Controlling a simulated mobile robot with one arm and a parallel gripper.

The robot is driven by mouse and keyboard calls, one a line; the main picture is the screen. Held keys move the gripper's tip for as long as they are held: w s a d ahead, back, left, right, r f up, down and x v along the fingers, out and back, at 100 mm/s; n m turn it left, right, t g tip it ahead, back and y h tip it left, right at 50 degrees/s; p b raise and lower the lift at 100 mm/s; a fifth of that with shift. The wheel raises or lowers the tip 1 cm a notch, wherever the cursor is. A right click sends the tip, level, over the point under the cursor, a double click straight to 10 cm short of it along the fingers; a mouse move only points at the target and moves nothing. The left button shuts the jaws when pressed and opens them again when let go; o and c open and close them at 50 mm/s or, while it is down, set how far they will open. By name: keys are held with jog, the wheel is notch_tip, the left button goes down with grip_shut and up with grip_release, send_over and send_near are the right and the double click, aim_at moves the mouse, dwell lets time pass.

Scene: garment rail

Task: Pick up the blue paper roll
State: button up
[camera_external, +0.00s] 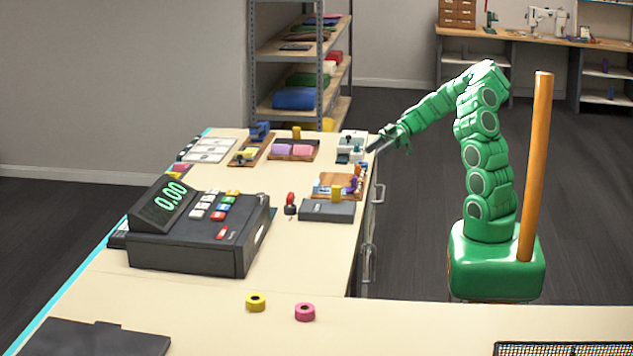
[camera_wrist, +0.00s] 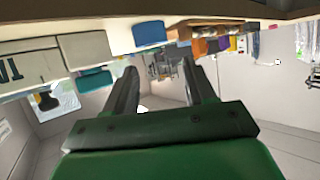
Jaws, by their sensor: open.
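My green arm's gripper (camera_external: 378,145) is just off the right edge of the counter, near the grey and white items at its far end. In the wrist view my gripper (camera_wrist: 159,68) has its two dark fingers apart, with nothing between them. I cannot clearly make out a blue paper roll. A small blue thing (camera_external: 364,167) shows at the counter's right edge below the gripper, too small to name. A blue block-like item (camera_wrist: 150,34) shows beyond the fingers in the wrist view; I cannot tell whether it is a roll. A yellow roll (camera_external: 256,302) and a pink roll (camera_external: 304,312) lie on the near counter.
A black cash register (camera_external: 196,232) stands on the counter (camera_external: 320,262). A dark box (camera_external: 327,211) and a wooden tray (camera_external: 325,188) with small items lie near its right edge. Metal shelves (camera_external: 290,52) with folded cloth stand behind. Floor between counter and my base is clear.

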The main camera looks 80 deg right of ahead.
aim_at(364, 163)
jog(key=shift+t, duration=0.3)
jog(key=shift+w+a+f, duration=0.45)
jog(key=shift+w+f, duration=0.25)
jog(key=shift+w+a+f, duration=0.5)
jog(key=shift+w+f, duration=0.2)
jog(key=shift+f, duration=0.05)
jog(key=shift+w+a+f, duration=0.45)
jog(key=shift+w+f, duration=0.25)
jog(key=shift+c, duration=0.3)
jog(key=c, duration=0.6)
